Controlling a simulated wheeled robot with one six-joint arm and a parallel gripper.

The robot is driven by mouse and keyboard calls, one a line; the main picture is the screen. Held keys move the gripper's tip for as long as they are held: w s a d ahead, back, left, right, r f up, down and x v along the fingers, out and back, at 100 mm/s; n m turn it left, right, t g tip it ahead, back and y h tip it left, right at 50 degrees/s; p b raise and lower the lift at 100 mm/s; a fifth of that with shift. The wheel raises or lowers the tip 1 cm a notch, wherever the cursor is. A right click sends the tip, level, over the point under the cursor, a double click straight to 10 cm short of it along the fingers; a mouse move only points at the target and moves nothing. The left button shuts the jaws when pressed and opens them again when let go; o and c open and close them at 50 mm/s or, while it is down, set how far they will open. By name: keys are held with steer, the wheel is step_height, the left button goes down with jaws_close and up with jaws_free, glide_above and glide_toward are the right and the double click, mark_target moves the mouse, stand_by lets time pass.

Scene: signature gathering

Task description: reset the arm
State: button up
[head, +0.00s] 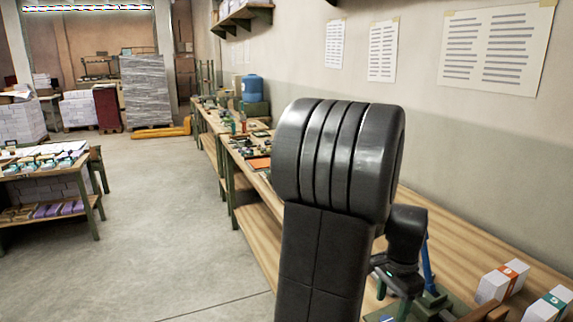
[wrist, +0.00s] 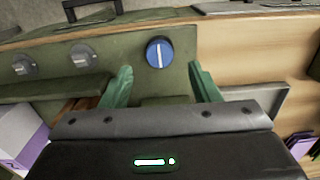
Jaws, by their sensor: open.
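My dark arm rises through the middle of the head view and hides part of the workbench. My gripper (wrist: 161,72) is open in the wrist view, with its two green fingers apart and nothing held between them. Beyond the fingertips is a round blue knob (wrist: 160,52) with a white line, on a green panel (wrist: 120,52). I cannot tell whether the fingers touch the panel. In the head view the gripper is low at the right, partly behind my arm, over the bench.
The long wooden workbench (head: 470,250) runs along the right wall. White boxes (head: 502,283) stand at its near right. Two grey knobs (wrist: 82,55) are on the panel's left. A stocked table (head: 45,170) stands left; the grey floor (head: 165,220) between is clear.

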mark_target(387, 321)
steer(key=shift+f, duration=2.35)
steer(key=shift+r, duration=0.15)
step_height(387, 321, up, 13)
step_height(387, 321, down, 13)
steer(key=shift+f, duration=0.2)
steer(key=n, duration=0.4)
steer(key=shift+n, duration=0.4)
steer(key=n, duration=0.4)
steer(key=shift+n+p, duration=0.3)
steer(key=n, duration=0.4)
steer(key=shift+n, duration=0.3)
steer(key=shift+n+p, duration=0.35)
steer(key=shift+n, duration=1.55)
